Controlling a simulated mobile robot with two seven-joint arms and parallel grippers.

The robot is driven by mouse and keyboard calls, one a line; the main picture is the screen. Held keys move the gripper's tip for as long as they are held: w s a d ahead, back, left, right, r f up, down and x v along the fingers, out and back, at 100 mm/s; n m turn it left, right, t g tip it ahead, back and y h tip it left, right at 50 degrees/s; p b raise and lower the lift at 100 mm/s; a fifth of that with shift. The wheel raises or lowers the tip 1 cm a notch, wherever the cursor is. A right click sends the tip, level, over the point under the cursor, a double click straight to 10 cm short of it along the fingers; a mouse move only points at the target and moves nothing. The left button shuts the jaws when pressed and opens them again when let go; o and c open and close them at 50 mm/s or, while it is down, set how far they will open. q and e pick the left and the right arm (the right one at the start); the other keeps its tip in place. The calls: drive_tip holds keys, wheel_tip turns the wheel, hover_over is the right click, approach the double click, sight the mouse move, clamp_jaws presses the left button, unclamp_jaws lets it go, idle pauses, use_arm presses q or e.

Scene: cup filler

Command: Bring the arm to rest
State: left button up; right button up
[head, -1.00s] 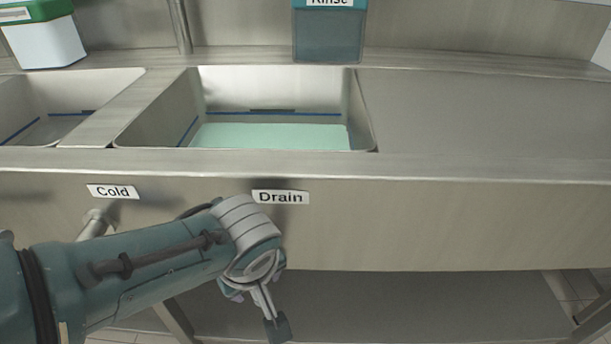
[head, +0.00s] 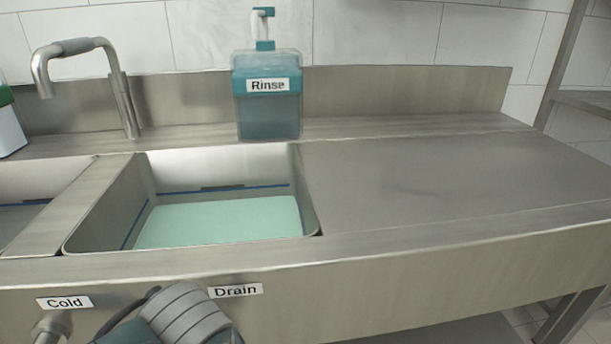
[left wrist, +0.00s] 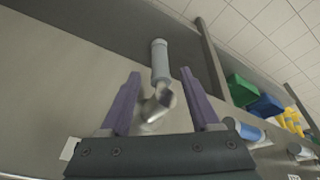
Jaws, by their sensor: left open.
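My left arm shows at the bottom edge of the head view, in front of the sink's front panel below the Drain label (head: 236,291); its gripper is below the frame there. In the left wrist view my left gripper (left wrist: 160,73) is open, with two purple fingers apart. A grey cylindrical handle (left wrist: 160,60) on a metal fitting shows between and beyond the fingers. I cannot tell how far it is from them, but the fingers are not closed on it. My right gripper is not in view.
The sink basin (head: 306,205) holds pale green liquid. A Rinse dispenser (head: 268,112) and a faucet (head: 124,100) stand behind it. The steel counter (head: 430,185) to the right is clear. A Cold label (head: 64,302) is on the front panel. Green and blue objects (left wrist: 240,92) show in the wrist view.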

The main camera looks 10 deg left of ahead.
use_arm(q)
drive_tip(key=s+a+r+m+h+p, duration=0.1)
drive_tip(key=s+r+m+p, duration=0.6)
drive_tip(key=r, duration=0.7)
drive_tip(key=s+a+r+m+h+p, duration=0.15)
drive_tip(key=s+r+m+p, duration=0.35)
drive_tip(key=s+r, duration=0.65)
wheel_tip(320, 180, up, 39)
drive_tip(key=w+p, duration=0.1)
drive_tip(key=p, duration=3.6)
drive_tip(key=shift+w+p, duration=0.3)
drive_tip(key=shift+w, duration=0.1)
drive_tip(key=shift+a, duration=0.1)
